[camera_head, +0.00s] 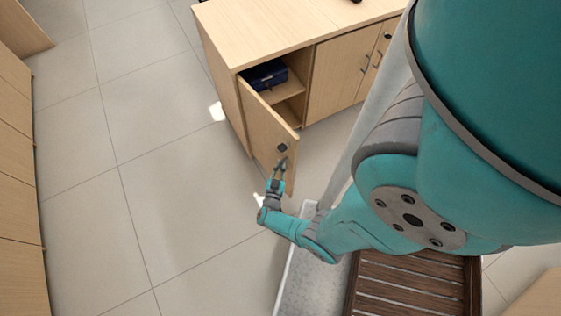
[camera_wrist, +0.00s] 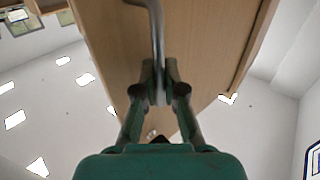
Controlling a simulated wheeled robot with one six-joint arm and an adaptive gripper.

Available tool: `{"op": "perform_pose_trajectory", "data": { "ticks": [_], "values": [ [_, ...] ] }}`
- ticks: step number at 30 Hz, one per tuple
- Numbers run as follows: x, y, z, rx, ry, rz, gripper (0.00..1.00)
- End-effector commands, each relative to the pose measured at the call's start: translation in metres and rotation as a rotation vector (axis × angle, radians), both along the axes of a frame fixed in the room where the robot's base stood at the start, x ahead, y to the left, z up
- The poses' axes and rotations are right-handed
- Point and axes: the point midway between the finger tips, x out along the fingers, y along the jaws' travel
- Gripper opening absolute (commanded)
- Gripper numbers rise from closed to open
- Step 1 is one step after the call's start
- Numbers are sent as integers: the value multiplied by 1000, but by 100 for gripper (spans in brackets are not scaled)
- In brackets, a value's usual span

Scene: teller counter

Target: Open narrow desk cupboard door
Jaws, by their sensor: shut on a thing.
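The narrow cupboard door (camera_head: 262,128) is light wood and stands swung well out from the desk (camera_head: 285,28), with its compartment exposed. A dark round lock (camera_head: 282,147) sits near its free edge. My gripper (camera_head: 280,172) is at the door's outer part, just below the lock. In the wrist view my gripper (camera_wrist: 160,92) is shut on the grey metal door handle (camera_wrist: 158,38), in front of the door panel (camera_wrist: 205,50). The handle is mostly hidden by the fingers in the head view.
A dark blue box (camera_head: 263,75) lies on the shelf (camera_head: 290,88) inside the cupboard. Closed doors with handles (camera_head: 340,75) are to the right. Wooden cabinets (camera_head: 15,170) line the left edge. Tiled floor (camera_head: 150,130) left of the door is clear.

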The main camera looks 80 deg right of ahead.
Motion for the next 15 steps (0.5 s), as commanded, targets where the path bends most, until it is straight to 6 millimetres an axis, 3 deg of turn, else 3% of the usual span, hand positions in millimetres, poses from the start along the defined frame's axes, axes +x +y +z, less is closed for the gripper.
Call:
{"op": "perform_pose_trajectory", "data": {
  "ticks": [7,8,10,15],
  "values": [
    [-1,0,0,0,1,0,0],
    [-1,0,0,0,1,0,14],
    [-1,0,0,0,1,0,31],
    [0,0,0,0,1,0,35]
  ]
}}
